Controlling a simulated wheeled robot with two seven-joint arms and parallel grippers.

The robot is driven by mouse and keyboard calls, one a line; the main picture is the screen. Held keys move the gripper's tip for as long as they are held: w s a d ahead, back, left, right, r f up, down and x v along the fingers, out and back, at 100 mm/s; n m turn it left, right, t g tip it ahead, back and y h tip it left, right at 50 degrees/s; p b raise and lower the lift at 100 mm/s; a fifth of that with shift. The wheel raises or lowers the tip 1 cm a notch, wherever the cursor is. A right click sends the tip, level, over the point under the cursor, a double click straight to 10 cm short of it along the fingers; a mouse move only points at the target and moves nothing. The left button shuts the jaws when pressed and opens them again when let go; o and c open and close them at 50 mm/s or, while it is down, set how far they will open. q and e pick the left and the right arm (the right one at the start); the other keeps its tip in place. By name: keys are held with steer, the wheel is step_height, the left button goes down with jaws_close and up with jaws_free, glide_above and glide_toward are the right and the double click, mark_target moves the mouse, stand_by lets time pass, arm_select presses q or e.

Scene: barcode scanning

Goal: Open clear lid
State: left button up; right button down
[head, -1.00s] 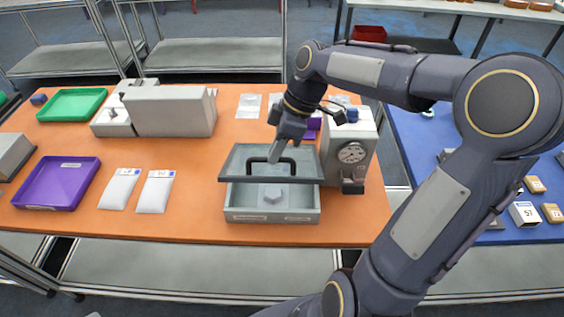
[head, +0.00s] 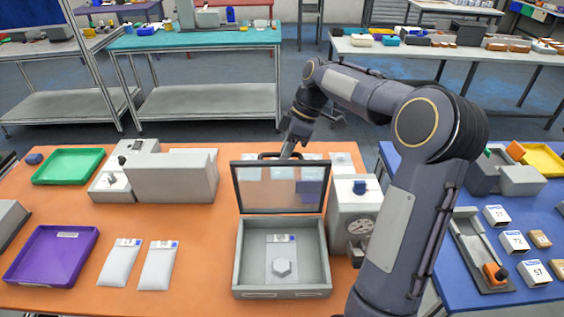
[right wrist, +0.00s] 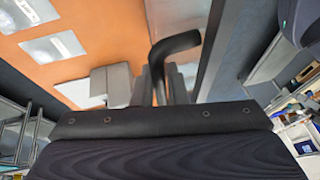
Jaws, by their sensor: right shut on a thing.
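The clear lid (head: 258,196) is a see-through pane in a dark frame. In the head view it stands roughly upright at the back of the grey box (head: 241,262), and the box is open at the top. A black handle (head: 267,155) is at the lid's upper edge. It also shows in the right wrist view (right wrist: 176,45). My right gripper (head: 288,152) is shut on the handle, partly hidden behind the lid. My left gripper is not in view.
A grey device with a dial (head: 344,213) stands close to the right of the box. Two white packets (head: 158,266), a purple tray (head: 80,243), a green tray (head: 90,164) and a grey machine (head: 172,178) are to the left. Orange table is bare between packets and box.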

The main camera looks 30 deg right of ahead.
steer(key=shift+w+d+f, duration=0.4)
steer(key=shift+w+d, duration=0.1)
steer(key=shift+w, duration=0.15)
steer(key=shift+w+d+f, duration=0.4)
steer(key=shift+w+d, duration=0.05)
steer(key=shift+w, duration=0.2)
steer(key=c, duration=1.5)
jaws_free()
steer(key=shift+w+d, duration=0.1)
steer(key=shift+o, duration=0.2)
steer(key=shift+r, duration=0.2)
steer(key=v, duration=0.7)
steer(key=shift+r, duration=0.4)
steer(key=shift+c, duration=0.4)
